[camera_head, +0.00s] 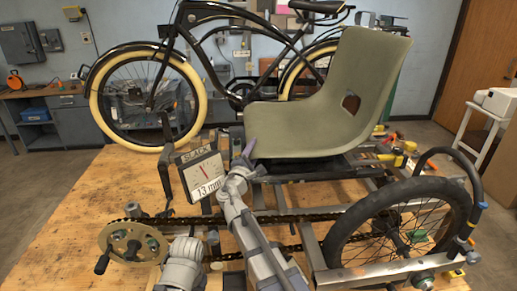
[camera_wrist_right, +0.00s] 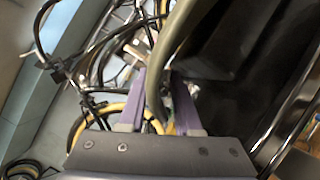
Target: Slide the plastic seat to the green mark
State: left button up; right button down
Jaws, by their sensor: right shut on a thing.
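The grey-green plastic seat (camera_head: 325,90) stands upright on the rails of the trike frame (camera_head: 335,165), in the middle right of the head view. My right gripper (camera_head: 249,147), with purple fingers, is at the seat's front left edge. In the right wrist view my right gripper (camera_wrist_right: 158,105) has the seat's thin edge (camera_wrist_right: 165,55) between its two fingers and is shut on it. My left gripper's fingers do not show. I cannot make out the green mark with certainty; the seat and arm hide part of the rails.
A dial gauge (camera_head: 203,173) marked "SLACK" and "13 mm" stands left of my right gripper. A chain (camera_head: 285,217) runs from the crank sprocket (camera_head: 132,247) toward the spoked wheel (camera_head: 400,225). A black bicycle (camera_head: 170,50) stands behind. Bare wooden bench top (camera_head: 60,225) lies at left.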

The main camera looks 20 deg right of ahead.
jog(key=c, duration=0.7)
grip_release()
jog(key=shift+a, duration=0.3)
jog(key=shift+c, duration=0.2)
jog(key=shift+o, duration=0.7)
jog(key=shift+d, duration=0.1)
jog(key=b+v, duration=0.1)
jog(key=v, duration=0.6)
jog(key=shift+s+a+f, duration=0.15)
jog(key=shift+s+a, duration=0.1)
jog(key=shift+s, duration=0.05)
